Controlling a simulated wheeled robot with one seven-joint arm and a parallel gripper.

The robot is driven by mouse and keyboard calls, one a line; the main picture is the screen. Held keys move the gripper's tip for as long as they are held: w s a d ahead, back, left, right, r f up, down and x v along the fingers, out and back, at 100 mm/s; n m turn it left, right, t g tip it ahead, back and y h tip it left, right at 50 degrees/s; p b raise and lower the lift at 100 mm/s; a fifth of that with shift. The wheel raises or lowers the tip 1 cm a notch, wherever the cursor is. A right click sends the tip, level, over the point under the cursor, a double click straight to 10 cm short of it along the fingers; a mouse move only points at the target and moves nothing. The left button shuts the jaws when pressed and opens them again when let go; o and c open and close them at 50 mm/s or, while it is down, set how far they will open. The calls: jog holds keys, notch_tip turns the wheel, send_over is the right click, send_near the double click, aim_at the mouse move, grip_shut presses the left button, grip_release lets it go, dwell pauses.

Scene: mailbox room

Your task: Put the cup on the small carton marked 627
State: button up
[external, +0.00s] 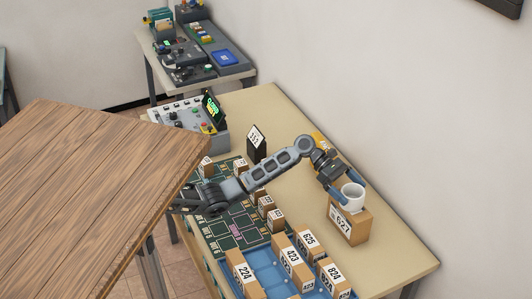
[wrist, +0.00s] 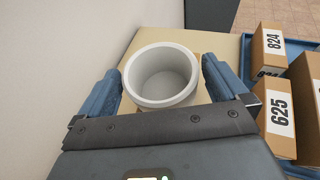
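The cup (external: 353,197) is white and upright. In the external view it appears to stand on top of the small carton marked 627 (external: 349,229), a brown box with a white label. In the wrist view the cup (wrist: 161,76) looks empty, with a little of the tan carton showing beside it. My gripper (external: 346,182) is at the cup from the back and left. Its blue fingers (wrist: 162,84) are spread on either side of the cup, with narrow gaps showing near the tips. Contact lower on the cup is hidden.
Upright cartons marked 625 (external: 309,244), 423 (external: 291,262), 824 (external: 334,277) and 224 (external: 243,272) stand near the blue tray at the front. A black 352-like marked stand (external: 256,142) is farther back. The white wall is close on the right.

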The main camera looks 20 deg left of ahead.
jog(key=shift+r, duration=0.2)
jog(key=v, duration=1.2)
jog(key=shift+b, duration=0.3)
jog(key=shift+w, duration=0.1)
